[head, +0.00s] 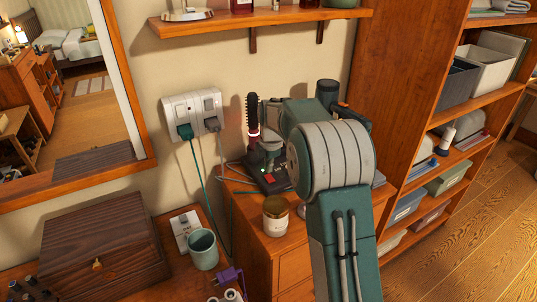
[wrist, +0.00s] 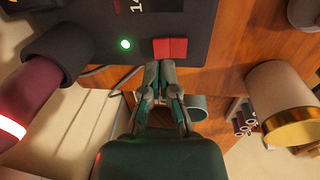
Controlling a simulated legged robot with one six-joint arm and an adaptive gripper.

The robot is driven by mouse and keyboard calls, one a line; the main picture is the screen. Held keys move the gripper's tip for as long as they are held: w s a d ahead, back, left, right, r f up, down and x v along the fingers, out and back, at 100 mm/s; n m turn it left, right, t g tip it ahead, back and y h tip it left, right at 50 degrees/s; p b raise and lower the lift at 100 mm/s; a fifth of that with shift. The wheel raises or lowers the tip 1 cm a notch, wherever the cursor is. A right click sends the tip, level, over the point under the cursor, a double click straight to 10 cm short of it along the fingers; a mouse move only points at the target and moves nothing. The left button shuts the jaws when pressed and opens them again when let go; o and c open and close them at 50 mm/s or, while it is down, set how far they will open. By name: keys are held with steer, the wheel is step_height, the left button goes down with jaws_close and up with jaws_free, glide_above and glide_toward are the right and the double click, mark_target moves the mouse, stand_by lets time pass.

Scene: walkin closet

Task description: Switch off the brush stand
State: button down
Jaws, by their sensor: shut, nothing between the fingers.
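The brush stand (head: 272,182) is a dark base on the wooden cabinet, with a round brush (head: 252,118) upright in it. In the wrist view the stand's dark top (wrist: 205,15) shows a lit green light (wrist: 125,44), part of a display and a red rocker switch (wrist: 170,48). The brush's maroon handle (wrist: 28,95) has a glowing ring at the left. My gripper (wrist: 161,66) is shut and empty, its fingertips just below the red switch in the picture. I cannot tell whether they touch it. In the head view my arm partly hides the stand.
A jar with a gold lid (head: 275,215) stands in front of the stand; it also shows in the wrist view (wrist: 285,100). A wall outlet (head: 192,114) holds plugs and cords. A shelf (head: 260,22) hangs above. A wooden box (head: 90,250) and teal cup (head: 203,249) are left.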

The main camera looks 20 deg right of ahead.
steer(key=shift+w+a+f, duration=0.15)
steer(key=shift+f, duration=1.05)
steer(key=shift+f, duration=0.2)
steer(key=shift+s+d+r, duration=0.2)
steer(key=shift+s, duration=0.55)
step_height(320, 180, up, 12)
steer(key=s, duration=0.1)
steer(key=shift+s+d, duration=0.15)
